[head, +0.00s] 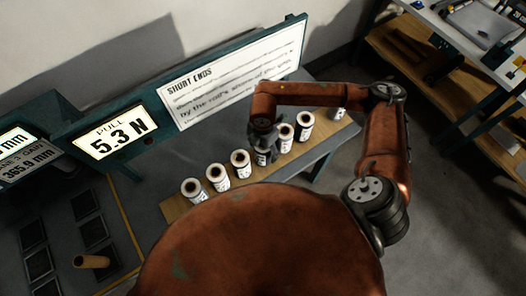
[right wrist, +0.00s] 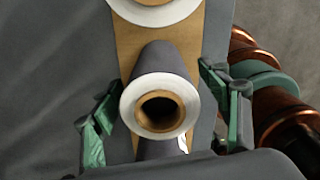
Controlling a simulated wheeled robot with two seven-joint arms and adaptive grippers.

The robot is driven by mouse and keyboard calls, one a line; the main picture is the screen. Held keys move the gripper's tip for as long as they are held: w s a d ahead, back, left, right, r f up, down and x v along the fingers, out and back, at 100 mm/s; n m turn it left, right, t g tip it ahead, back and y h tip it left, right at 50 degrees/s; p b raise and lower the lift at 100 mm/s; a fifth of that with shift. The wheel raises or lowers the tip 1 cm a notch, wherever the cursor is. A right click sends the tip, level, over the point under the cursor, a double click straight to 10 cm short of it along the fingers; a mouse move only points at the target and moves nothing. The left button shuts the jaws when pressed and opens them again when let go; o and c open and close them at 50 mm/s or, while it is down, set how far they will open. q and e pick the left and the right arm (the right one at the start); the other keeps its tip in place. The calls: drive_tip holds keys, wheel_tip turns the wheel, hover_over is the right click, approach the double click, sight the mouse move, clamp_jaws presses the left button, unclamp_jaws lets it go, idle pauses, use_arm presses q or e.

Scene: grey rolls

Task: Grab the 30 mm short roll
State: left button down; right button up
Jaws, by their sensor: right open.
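Several short white-ended rolls with brown cores stand in a row on a wooden strip (head: 177,208). Their small labels are too small to read, so I cannot tell which is the 30 mm one. My right gripper (head: 262,136) is over a dark-sided roll (head: 262,157) mid-row. In the right wrist view this grey roll (right wrist: 162,62) stands between the open green fingers of the right gripper (right wrist: 159,103). I see a gap on each side of it, with no clear contact. My left gripper is not in view.
Neighbouring rolls stand close by: one to the left (head: 240,164), one to the right (head: 285,139). Behind the row stands a panel with a "SHORT ENDS" sign (head: 235,85) and a "PULL 5.3 N" display (head: 110,130). A brown tube (head: 91,262) lies at lower left.

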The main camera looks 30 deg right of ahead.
drive_tip(key=shift+f, duration=0.15)
drive_tip(key=c, duration=1.5)
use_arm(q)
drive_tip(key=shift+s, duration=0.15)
use_arm(e)
drive_tip(key=shift+o, duration=0.2)
drive_tip(key=shift+r, duration=0.2)
